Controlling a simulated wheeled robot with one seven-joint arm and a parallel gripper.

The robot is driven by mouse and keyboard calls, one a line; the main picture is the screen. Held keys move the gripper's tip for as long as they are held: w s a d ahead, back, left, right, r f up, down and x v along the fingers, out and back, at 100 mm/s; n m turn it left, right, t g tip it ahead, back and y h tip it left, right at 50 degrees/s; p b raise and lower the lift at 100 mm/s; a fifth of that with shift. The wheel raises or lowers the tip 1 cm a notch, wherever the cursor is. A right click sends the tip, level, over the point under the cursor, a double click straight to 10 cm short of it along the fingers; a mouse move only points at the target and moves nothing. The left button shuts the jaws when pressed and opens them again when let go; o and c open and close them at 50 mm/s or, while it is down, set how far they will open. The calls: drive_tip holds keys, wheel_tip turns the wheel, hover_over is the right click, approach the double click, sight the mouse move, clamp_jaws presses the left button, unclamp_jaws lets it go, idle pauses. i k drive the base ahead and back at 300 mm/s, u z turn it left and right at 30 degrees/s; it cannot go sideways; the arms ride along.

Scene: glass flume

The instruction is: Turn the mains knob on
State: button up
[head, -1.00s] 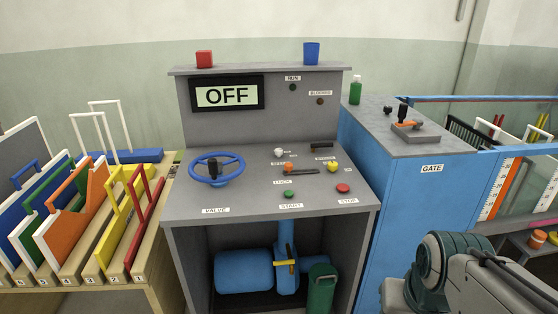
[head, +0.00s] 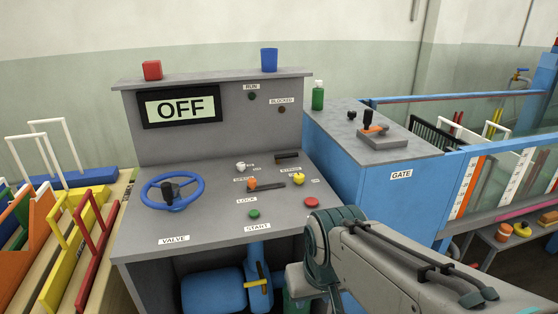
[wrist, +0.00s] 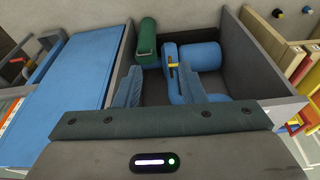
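The control console (head: 150,225) has a sloped grey panel. A small white knob (head: 240,166) sits at its upper middle; it may be the mains knob, but its label is too small to read. The display (head: 180,107) reads OFF. My gripper (wrist: 160,88) shows in the wrist view, its two fingers apart with nothing between them. It points toward the console's lower bay, where a blue pump (wrist: 195,57) and a green cylinder (wrist: 147,40) show. In the head view my arm covers the panel's lower right, and the gripper is hidden.
The panel also carries a blue valve wheel (head: 172,191), an orange lock part (head: 252,184), a yellow knob (head: 298,179), a green button (head: 254,214) and a red button (head: 312,202). A blue gate cabinet (head: 350,170) stands at right. Coloured frames in a rack (head: 120,195) stand at left.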

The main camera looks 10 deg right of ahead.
sight(299, 178)
drive_tip(key=i, duration=1.25)
